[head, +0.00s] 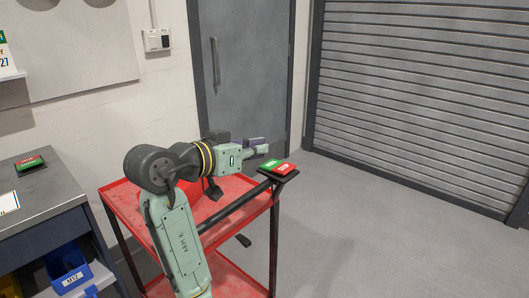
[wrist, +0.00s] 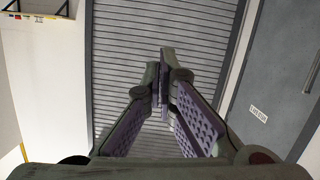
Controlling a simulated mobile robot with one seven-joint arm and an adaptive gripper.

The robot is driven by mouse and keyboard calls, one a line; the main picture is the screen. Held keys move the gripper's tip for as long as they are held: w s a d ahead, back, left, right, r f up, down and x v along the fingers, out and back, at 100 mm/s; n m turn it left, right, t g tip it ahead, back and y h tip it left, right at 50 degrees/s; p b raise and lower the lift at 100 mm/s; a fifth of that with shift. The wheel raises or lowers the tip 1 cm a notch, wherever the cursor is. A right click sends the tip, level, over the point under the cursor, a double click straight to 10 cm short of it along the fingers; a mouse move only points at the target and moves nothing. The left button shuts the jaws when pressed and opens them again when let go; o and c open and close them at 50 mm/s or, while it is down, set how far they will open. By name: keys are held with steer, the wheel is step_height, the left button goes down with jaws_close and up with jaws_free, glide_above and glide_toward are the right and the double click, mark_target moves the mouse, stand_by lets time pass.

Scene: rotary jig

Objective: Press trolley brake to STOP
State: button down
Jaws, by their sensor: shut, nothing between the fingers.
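The red trolley (head: 232,258) stands in the middle of the head view. A rocker with a green half and a red half (head: 278,168) sits on a black plate at its right corner, by the end of the dark handle bar; I take it for the brake. Its lettering is too small to read, and I cannot tell which half is down. My gripper (head: 262,149) points right, just above and behind the rocker in the picture, seemingly apart from it. In the wrist view the purple-padded fingers (wrist: 163,75) meet at the tips, empty. The rocker does not show there.
A grey bench (head: 45,200) at left carries another green and red piece (head: 29,163). A blue bin (head: 69,269) is below it. A grey door (head: 245,65) and roller shutter (head: 425,90) stand behind. The floor at right is clear.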

steer(key=p, duration=0.2)
glide_above(282, 171)
steer(key=shift+s+a+f, duration=0.3)
steer(key=shift+a+f, duration=0.15)
steer(key=shift+f, duration=0.35)
steer(key=f, duration=0.1)
steer(key=f+p, duration=0.1)
steer(key=f, duration=0.1)
steer(key=shift+w+d, duration=0.3)
steer(key=shift+d, duration=0.05)
steer(key=shift+s+d+f, duration=0.1)
steer(key=shift+f, duration=0.65)
